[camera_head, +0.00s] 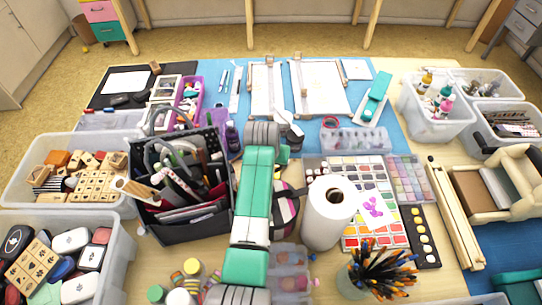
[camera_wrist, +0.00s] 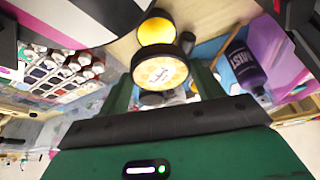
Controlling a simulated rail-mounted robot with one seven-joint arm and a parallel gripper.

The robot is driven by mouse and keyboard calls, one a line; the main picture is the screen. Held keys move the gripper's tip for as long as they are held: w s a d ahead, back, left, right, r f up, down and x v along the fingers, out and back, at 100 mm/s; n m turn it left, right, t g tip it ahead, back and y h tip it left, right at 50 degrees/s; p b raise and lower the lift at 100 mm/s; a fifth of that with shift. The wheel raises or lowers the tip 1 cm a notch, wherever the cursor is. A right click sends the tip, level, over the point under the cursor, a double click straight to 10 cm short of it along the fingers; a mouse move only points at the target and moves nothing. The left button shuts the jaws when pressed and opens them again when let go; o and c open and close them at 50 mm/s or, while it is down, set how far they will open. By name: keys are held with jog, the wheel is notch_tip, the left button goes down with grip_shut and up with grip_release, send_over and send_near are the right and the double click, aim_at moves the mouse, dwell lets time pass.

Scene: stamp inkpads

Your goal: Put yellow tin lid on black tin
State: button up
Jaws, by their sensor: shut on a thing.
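In the wrist view, my gripper (camera_wrist: 164,85) has its dark green fingers on either side of a round tin lid (camera_wrist: 160,71). The lid has a dark rim and a yellow-and-white printed face. The gripper is shut on it. Just beyond the lid is an open round tin (camera_wrist: 156,30) with a dark rim and a bright yellow inside, which looks like the black tin. The lid and the tin look close together, and I cannot tell whether they touch. In the head view, my arm hides much of the area around the gripper, and I cannot make out lid or tin there.
A purple bottle (camera_wrist: 243,65) stands right of the lid in the wrist view. In the head view, a dark organizer (camera_head: 190,222) full of tools is left of my arm. A paper roll (camera_head: 328,215) stands to the right. A clear tray (camera_head: 355,140) lies behind.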

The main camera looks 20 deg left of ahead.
jog(key=shift+w+a+f, duration=0.1)
jog(key=shift+w+f, duration=0.15)
jog(key=shift+w, duration=0.05)
jog(key=shift+s+f, duration=0.2)
notch_tip(320, 180, down, 4)
jog(key=b, duration=0.4)
jog(key=shift+f+b, duration=0.25)
jog(key=shift+b, duration=0.05)
jog(key=shift+w, duration=0.1)
jog(key=shift+r+p, duration=0.1)
jog(key=shift+p, duration=0.35)
jog(key=shift+f+b, duration=0.5)
jog(key=shift+f, duration=0.2)
dwell(0.4)
jog(key=o, duration=1)
jog(key=shift+o, duration=0.2)
jog(key=p+v, duration=0.4)
jog(key=v, duration=0.4)
